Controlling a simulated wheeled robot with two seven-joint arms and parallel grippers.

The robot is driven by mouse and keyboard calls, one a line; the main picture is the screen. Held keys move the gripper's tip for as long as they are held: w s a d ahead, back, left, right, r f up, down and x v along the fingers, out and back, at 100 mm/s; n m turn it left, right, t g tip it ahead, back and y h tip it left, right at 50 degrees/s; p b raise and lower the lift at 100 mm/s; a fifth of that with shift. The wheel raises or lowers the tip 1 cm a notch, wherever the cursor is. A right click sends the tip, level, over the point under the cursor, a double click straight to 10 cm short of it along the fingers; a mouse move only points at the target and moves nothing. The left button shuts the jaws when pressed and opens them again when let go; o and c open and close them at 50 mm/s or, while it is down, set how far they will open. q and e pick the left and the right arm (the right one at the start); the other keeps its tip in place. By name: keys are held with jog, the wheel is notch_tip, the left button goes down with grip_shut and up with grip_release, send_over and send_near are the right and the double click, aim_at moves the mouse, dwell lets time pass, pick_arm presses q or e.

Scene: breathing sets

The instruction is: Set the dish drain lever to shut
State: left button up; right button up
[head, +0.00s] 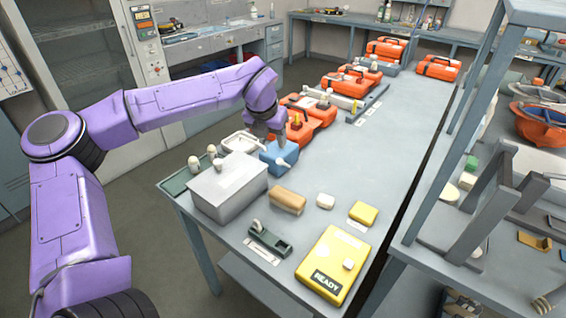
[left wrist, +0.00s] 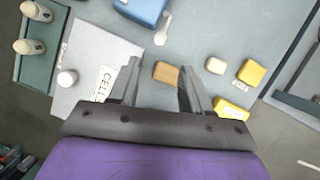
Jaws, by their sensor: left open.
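A blue box (head: 279,158) with a small white lever (head: 283,163) on its near side stands on the grey table, close to a shallow white dish (head: 240,142). In the left wrist view the white lever (left wrist: 162,31) juts from the blue box (left wrist: 143,9) at the top. A dark green bracket (head: 270,241) with a pale upright handle sits near the table's front; I cannot tell which lever is the dish's drain. My left gripper (head: 274,132) is above the table by the blue box, partly hidden by its wrist. Its open fingers (left wrist: 160,82) show nothing held.
A grey box (head: 228,186) and tan block (head: 287,200) stand nearer. A yellow case marked READY (head: 335,264) is at the front right. Bottle-like pegs (head: 212,152) stand at left. Orange cases (head: 310,107) line the table behind. A shelf frame (head: 470,120) rises at right.

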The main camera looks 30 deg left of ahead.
aim_at(279, 160)
pick_arm(q)
jog(key=p+x, duration=0.2)
jog(key=x, duration=0.9)
jog(key=shift+w, duration=0.1)
jog(key=shift+r, duration=0.1)
jog(key=shift+c, duration=0.3)
grip_shut()
